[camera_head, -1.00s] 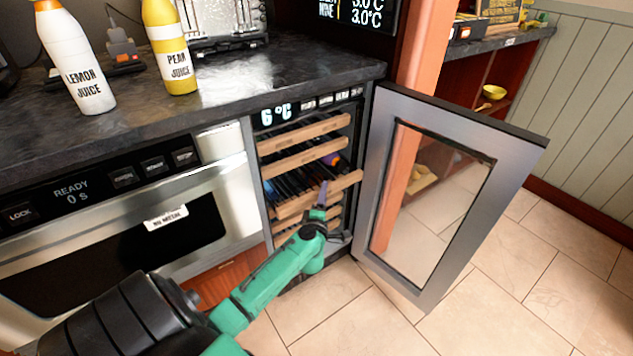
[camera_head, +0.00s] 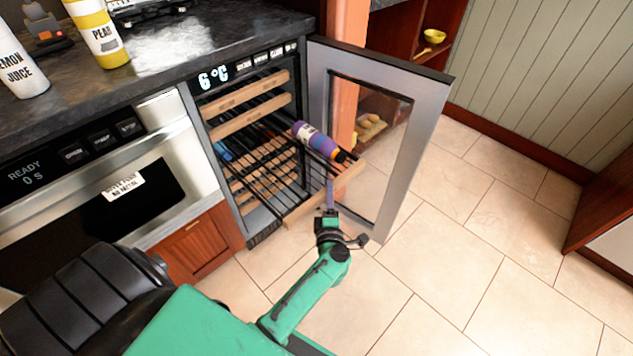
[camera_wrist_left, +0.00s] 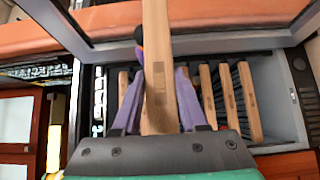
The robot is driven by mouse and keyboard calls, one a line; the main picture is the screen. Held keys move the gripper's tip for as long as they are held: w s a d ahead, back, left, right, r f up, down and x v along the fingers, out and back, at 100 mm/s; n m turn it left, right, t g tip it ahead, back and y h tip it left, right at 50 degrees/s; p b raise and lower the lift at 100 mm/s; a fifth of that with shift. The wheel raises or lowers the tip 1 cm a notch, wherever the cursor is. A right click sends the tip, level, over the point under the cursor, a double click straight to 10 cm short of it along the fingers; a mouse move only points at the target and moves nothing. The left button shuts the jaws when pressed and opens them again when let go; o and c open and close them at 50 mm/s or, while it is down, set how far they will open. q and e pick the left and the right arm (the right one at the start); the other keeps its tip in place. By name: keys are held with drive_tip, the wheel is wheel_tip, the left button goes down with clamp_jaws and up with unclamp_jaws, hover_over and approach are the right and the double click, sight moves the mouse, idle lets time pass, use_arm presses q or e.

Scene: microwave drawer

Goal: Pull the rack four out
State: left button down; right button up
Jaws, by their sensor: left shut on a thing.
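The wine cooler (camera_head: 192,98) stands open, showing wooden-fronted racks. One lower rack, with a wooden front (camera_head: 303,212) and dark wire rods, sticks far out past the others. A purple bottle (camera_head: 316,139) lies on it. I cannot tell this rack's number. My left gripper (camera_head: 330,195) is at its wooden front. In the left wrist view, the purple fingers of the left gripper (camera_wrist_left: 157,85) are shut around the wooden front (camera_wrist_left: 156,45). My right gripper is not in view.
The glass cooler door (camera_head: 432,105) is swung open, close to the right of the extended rack. Two upper racks (camera_head: 245,92) remain inside. An oven (camera_head: 125,185) is on the left; juice bottles (camera_head: 98,35) stand on the counter. Tiled floor (camera_head: 480,230) is clear.

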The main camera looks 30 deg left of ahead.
use_arm(q)
drive_tip(key=shift+s+d, duration=0.3)
drive_tip(key=shift+d, duration=0.55)
drive_tip(key=shift+c, duration=2.2)
unclamp_jaws()
drive_tip(key=p+v, duration=0.1)
drive_tip(key=v, duration=0.6)
drive_tip(key=shift+s, duration=0.2)
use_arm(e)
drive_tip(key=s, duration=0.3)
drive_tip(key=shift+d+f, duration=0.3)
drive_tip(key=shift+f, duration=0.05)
use_arm(q)
drive_tip(key=shift+d+f, duration=0.1)
